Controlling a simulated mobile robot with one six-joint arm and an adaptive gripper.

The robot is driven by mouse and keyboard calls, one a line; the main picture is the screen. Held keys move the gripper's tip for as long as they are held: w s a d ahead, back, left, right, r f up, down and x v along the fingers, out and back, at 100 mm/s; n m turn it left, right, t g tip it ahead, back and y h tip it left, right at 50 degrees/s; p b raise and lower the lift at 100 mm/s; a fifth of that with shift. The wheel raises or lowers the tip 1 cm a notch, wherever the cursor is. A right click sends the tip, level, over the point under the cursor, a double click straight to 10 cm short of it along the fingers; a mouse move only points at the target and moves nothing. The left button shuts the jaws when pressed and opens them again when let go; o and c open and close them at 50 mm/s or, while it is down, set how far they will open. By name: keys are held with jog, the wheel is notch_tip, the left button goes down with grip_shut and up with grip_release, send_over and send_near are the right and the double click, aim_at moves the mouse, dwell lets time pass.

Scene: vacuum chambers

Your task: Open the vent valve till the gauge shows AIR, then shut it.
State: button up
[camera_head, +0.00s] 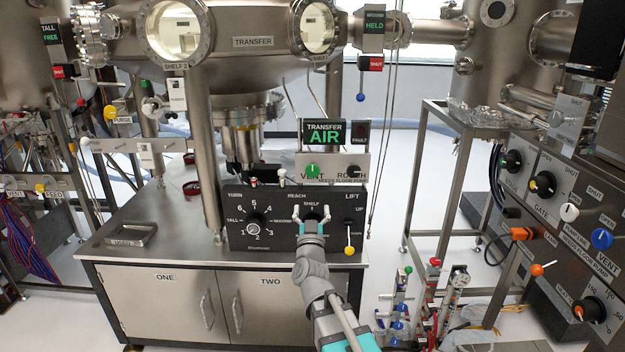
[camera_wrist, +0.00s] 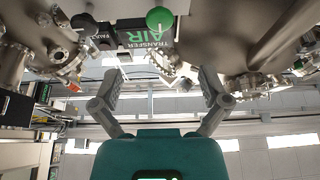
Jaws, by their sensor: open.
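The transfer gauge (camera_head: 324,136) is a dark display that reads TRANSFER AIR, with AIR in green. It also shows upside down in the wrist view (camera_wrist: 145,38). The green vent knob (camera_head: 313,170) sits below it on a pale panel above the word VENT. The knob shows at the top of the wrist view (camera_wrist: 160,18). I cannot tell its turn position. My gripper (camera_head: 314,218) is in front of the dark control panel, below the vent knob in the head view. In the wrist view its two fingers (camera_wrist: 159,78) are spread with nothing between them, apart from the knob.
A black rough-pump knob (camera_head: 354,170) is right of the vent knob, and a dark fault lamp (camera_head: 361,132) above it. The dark panel (camera_head: 285,240) carries a numbered dial (camera_head: 256,222) and a yellow-tipped lift lever (camera_head: 349,250). Hanging cords (camera_head: 384,130) are at right.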

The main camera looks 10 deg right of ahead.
aim_at(312, 173)
jog(key=shift+r, duration=0.1)
dwell(0.3)
jog(key=p+x, duration=0.5)
jog(key=x, duration=0.8)
jog(key=shift+w, duration=0.35)
jog(key=shift+r, duration=0.1)
jog(key=c, duration=1.1)
